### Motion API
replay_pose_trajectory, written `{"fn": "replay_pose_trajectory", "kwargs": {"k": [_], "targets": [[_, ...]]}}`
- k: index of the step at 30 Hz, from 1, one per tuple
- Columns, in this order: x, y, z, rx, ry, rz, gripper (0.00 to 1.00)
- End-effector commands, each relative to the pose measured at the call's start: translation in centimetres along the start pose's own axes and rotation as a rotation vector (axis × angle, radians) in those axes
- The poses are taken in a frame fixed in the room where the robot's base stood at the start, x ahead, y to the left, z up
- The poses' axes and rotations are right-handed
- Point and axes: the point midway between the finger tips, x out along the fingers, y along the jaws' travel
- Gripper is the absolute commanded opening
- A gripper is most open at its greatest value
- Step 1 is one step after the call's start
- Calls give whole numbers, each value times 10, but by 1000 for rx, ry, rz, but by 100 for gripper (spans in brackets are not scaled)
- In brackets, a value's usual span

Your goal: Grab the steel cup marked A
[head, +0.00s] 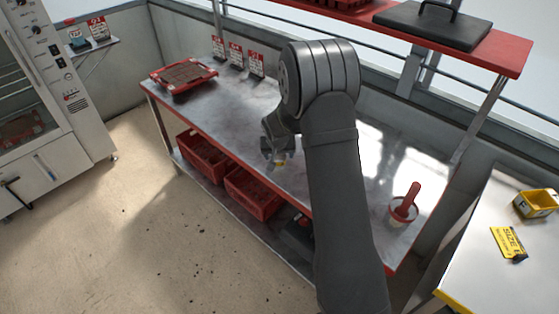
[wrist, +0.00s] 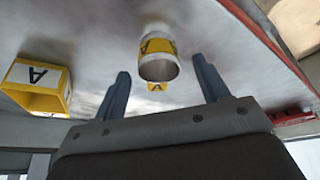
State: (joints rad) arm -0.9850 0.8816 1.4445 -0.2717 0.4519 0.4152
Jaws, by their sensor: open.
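The steel cup marked A (wrist: 158,66) shows in the wrist view, with a yellow band bearing a black A. It appears in line with the gap between the two fingers of my gripper (wrist: 160,68). The fingers are apart and nothing is clamped between them; I cannot tell how far the cup is beyond the tips. A small yellow A label (wrist: 157,87) shows just by the cup's rim. In the head view my gripper (head: 279,152) is over the middle of the steel bench, and a small yellow patch shows below it. The cup is not clearly visible there.
A yellow box marked A (wrist: 35,85) stands left of the cup in the wrist view. On the bench (head: 240,105) are a red tray (head: 160,78) at the far left and a pot with a red handle (head: 402,211) at the right. A red shelf (head: 490,62) hangs above.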

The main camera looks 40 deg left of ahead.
Motion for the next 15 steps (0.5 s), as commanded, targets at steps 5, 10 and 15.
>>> {"fn": "replay_pose_trajectory", "kwargs": {"k": [5, 10, 15], "targets": [[21, 1, 0, 0, 1, 0, 68], [26, 1, 0, 0, 1, 0, 68], [26, 1, 0, 0, 1, 0, 64]]}}
